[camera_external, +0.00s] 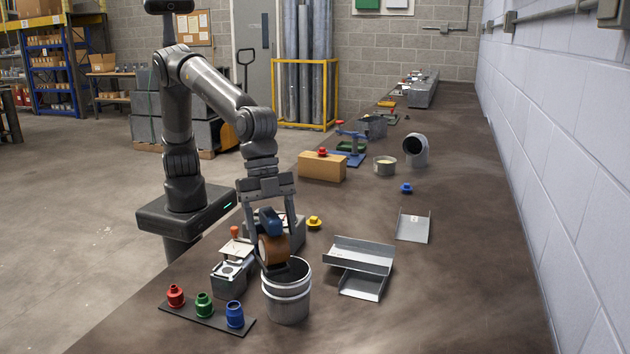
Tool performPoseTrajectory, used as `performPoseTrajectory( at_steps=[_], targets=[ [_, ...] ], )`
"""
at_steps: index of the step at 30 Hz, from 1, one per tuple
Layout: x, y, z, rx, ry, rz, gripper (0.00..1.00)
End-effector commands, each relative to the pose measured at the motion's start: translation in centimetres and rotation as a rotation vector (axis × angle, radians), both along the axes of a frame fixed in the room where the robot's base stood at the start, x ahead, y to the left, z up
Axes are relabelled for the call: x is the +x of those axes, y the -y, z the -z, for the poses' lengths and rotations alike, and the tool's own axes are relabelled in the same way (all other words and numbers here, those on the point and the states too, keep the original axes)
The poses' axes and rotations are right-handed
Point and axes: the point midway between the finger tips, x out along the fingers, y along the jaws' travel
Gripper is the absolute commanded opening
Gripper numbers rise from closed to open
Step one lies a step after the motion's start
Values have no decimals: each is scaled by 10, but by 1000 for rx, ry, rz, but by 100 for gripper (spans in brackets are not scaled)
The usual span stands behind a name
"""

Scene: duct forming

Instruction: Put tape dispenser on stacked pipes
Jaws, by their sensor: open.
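The tape dispenser (273,249), with a brown roll, a blue upper part and a dark lower end, is tilted at the top of the stacked pipes (287,299). Its lower end overlaps the rim of the pipes in this view. I cannot tell how far it rests on the rim or sits inside. The stacked pipes are an upright grey metal cylinder with ridges near the front of the table. My gripper (272,240) points down directly above the pipes. Its fingers are open, one on each side of the dispenser; contact is hard to see.
A dark strip (207,319) with red, green and blue fittings lies left of the pipes. A grey metal box (229,280) stands close behind it. Bent sheet-metal pieces (360,258) lie to the right. A cardboard box (322,167) stands farther back. The right front of the table is clear.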

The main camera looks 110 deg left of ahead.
Motion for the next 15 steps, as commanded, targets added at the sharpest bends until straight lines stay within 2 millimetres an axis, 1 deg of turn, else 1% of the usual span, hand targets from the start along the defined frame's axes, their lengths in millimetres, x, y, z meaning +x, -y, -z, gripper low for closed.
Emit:
performPoseTrajectory(
  at_steps=[5,8,11,15],
  targets=[
    [0,0,-2,-1,1,0,65],
    [-2,-2,-10,-1,1,0,65],
    [-6,-6,-27,-4,2,-1,65],
    [-15,-15,-55,-4,4,0,65]
  ],
)
